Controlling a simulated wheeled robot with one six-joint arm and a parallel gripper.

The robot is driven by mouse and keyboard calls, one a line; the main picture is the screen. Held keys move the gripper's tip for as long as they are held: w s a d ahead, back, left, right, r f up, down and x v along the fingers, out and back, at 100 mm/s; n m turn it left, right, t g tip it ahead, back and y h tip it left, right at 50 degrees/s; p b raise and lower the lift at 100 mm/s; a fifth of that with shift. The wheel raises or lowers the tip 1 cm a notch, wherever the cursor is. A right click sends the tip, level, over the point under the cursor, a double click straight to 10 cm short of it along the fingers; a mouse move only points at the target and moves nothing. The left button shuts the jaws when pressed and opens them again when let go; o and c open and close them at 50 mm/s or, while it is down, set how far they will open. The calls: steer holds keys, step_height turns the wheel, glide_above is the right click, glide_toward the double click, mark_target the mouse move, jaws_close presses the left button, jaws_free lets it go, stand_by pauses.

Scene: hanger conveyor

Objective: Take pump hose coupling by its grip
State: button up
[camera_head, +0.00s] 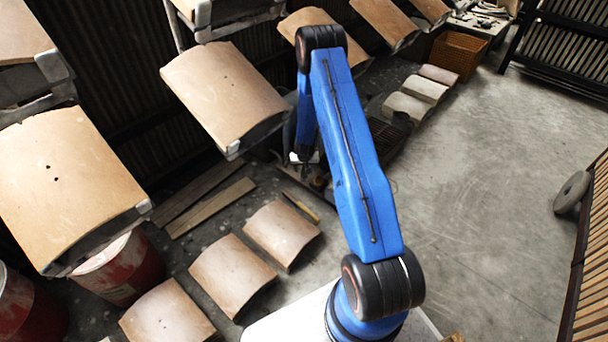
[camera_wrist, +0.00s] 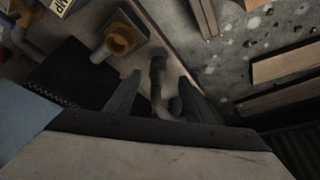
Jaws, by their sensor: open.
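In the wrist view my gripper (camera_wrist: 160,76) is open, with one dark finger on each side of a dark grey, pipe-like part (camera_wrist: 157,68). This part looks like the hose coupling, but the picture is too dark to be sure. It stands between the fingers, with a rounded lobe towards the right finger; I cannot tell if either finger touches it. A yellow-brown fitting with a grey stub (camera_wrist: 122,38) is up and left of it, by a partly cut-off label (camera_wrist: 62,6). In the head view my gripper (camera_head: 303,160) is low behind my blue arm, and the coupling cannot be made out.
Curved tan panels (camera_head: 224,95) hang on the conveyor at left and above. More panels (camera_head: 232,274) lie on the floor with wooden planks (camera_head: 210,207). Red drums (camera_head: 122,270) stand at left.

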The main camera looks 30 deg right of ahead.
mark_target(304, 170)
steer(key=shift+w+d+x, duration=0.1)
steer(key=shift+d+x, duration=0.05)
steer(key=shift+x, duration=1.4)
steer(key=shift+w+d+x, duration=0.1)
steer(key=shift+w+x, duration=0.05)
steer(key=shift+x, duration=1.4)
steer(key=shift+r, duration=0.15)
steer(key=c, duration=1.1)
